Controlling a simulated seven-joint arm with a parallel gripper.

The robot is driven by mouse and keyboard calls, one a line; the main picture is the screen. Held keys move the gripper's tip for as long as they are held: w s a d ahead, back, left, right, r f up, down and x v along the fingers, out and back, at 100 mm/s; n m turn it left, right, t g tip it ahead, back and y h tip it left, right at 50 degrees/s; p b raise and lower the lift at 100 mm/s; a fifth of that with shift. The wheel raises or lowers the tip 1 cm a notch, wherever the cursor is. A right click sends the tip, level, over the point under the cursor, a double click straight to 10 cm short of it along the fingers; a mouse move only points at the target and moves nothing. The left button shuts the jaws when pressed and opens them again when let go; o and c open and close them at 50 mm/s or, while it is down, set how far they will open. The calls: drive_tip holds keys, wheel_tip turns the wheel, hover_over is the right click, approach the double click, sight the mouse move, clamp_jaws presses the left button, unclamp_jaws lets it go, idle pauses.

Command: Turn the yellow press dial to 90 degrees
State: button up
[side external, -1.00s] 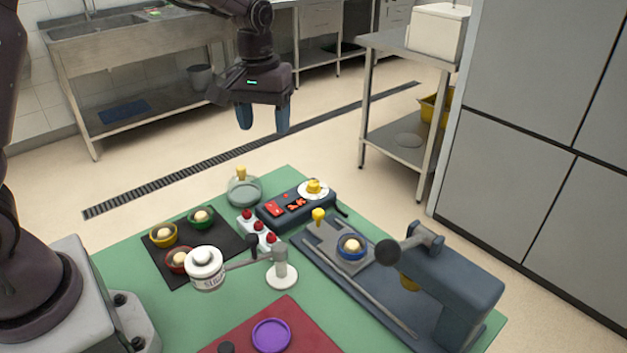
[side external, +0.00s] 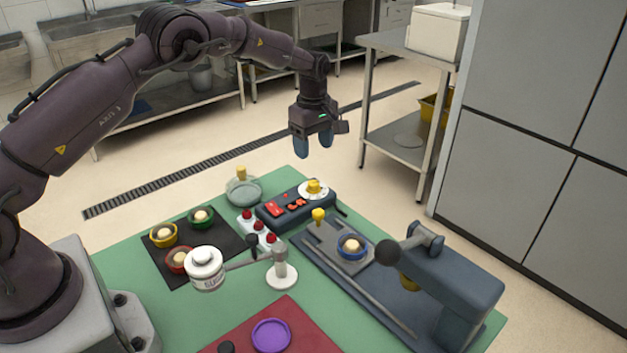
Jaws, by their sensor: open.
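The yellow press dial (side external: 315,186) sits on a white round plate at the back right end of a dark control box (side external: 275,212). The box has red lit parts on its top. I cannot read the dial's angle. My gripper (side external: 314,146) is open and empty, pointing down above the dial and apart from it.
A press (side external: 440,280) with a black-knobbed lever and a blue-rimmed bowl (side external: 352,247) stands at right. Red-topped buttons (side external: 258,228), a glass dish with yellow knob (side external: 244,190), a dark mat with bowls (side external: 210,238) and a white jar (side external: 205,268) lie left.

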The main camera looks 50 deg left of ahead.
sight(313, 182)
wheel_tip(313, 182, down, 10)
drive_tip(key=shift+f, duration=0.1)
idle(0.4)
drive_tip(key=c, duration=0.9)
